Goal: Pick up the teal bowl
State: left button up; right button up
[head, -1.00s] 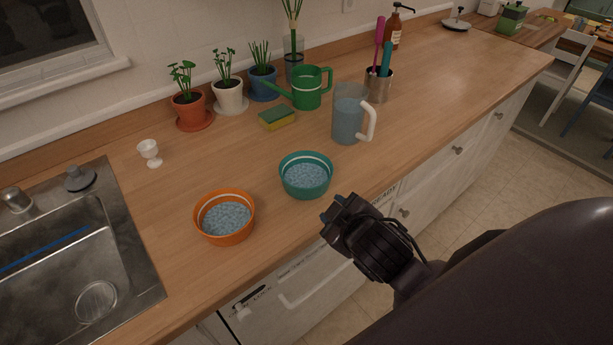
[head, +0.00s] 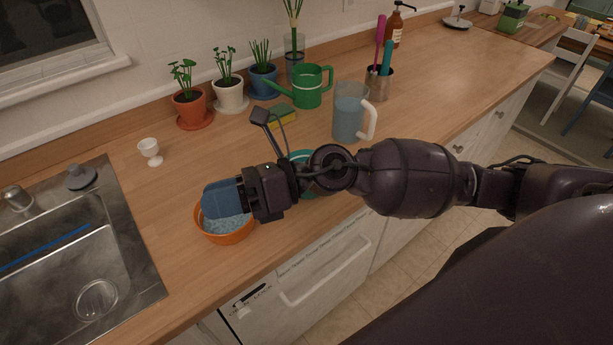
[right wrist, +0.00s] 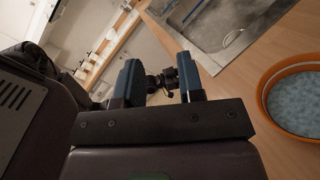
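The teal bowl (head: 297,156) stands on the wooden counter. My right wrist and arm cover most of it in the head view, leaving only bits of its rim and side. My right gripper (head: 222,199) points left, past the teal bowl, with its blue fingers over the orange bowl (head: 226,238). In the right wrist view, the two fingers of this gripper (right wrist: 160,78) are apart with nothing held. The orange bowl, with pale blue contents, also shows at the right of that view (right wrist: 294,100). My left gripper does not show in the head view.
A pitcher (head: 348,113) of blue liquid stands behind my right arm. A sponge (head: 283,116), green watering can (head: 312,88) and potted plants line the wall. A white egg cup (head: 150,150) stands left, near the sink (head: 70,255). The counter beyond the pitcher is mostly clear.

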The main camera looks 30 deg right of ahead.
jog(key=w+d+f+n+g+h, duration=0.1)
jog(key=w+d+f+n+h, duration=0.15)
jog(key=d+h, duration=0.45)
jog(key=w+d+f+n+h, duration=0.2)
jog(key=d+n+h, duration=0.25)
jog(key=d, duration=0.35)
jog(key=w+d+f+n+g+h, duration=0.1)
jog(key=w+d+f+n+h, duration=0.15)
jog(key=d+h, duration=0.45)
jog(key=shift+y, duration=0.55)
jog(key=f, duration=0.3)
jog(key=d+f, duration=0.1)
jog(key=shift+w+f, duration=0.2)
jog(key=shift+f, duration=0.2)
jog(key=shift+w+a+f+p, duration=0.1)
jog(key=shift+w+f+p, duration=0.05)
jog(key=shift+f, duration=1.25)
jog(key=shift+w+a+f+p, duration=0.1)
jog(key=shift+f+p, duration=0.05)
jog(key=shift+f, duration=1.2)
jog(key=shift+c, duration=0.3)
grip_shut()
